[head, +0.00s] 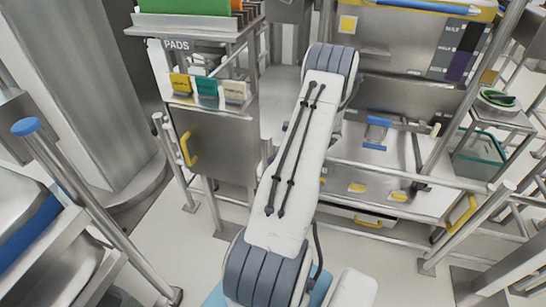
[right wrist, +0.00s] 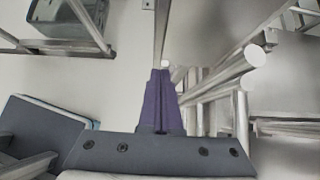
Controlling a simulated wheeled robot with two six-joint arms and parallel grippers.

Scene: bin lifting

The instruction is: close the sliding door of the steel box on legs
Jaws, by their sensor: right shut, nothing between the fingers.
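A steel box on legs with a flat grey front panel (head: 218,145) stands left of centre in the head view, under a shelf marked PADS. A yellow handle (head: 188,149) is on the panel's left side. I cannot tell how far the door is slid. My right gripper (right wrist: 161,76) shows in the right wrist view with its purple fingers together and nothing between them. The fingertips lie close to steel rails, and contact cannot be told. In the head view my large white arm link hides the middle, and I cannot make out the gripper clearly. My left gripper is not in view.
Small coloured bins (head: 206,87) sit above the panel. A steel bench (head: 350,172) with a low yellow-handled drawer (head: 368,221) stands beyond my arm. Round-ended rails (right wrist: 258,55) crowd the right of the wrist view. A stand with a teal container (head: 480,150) is at right.

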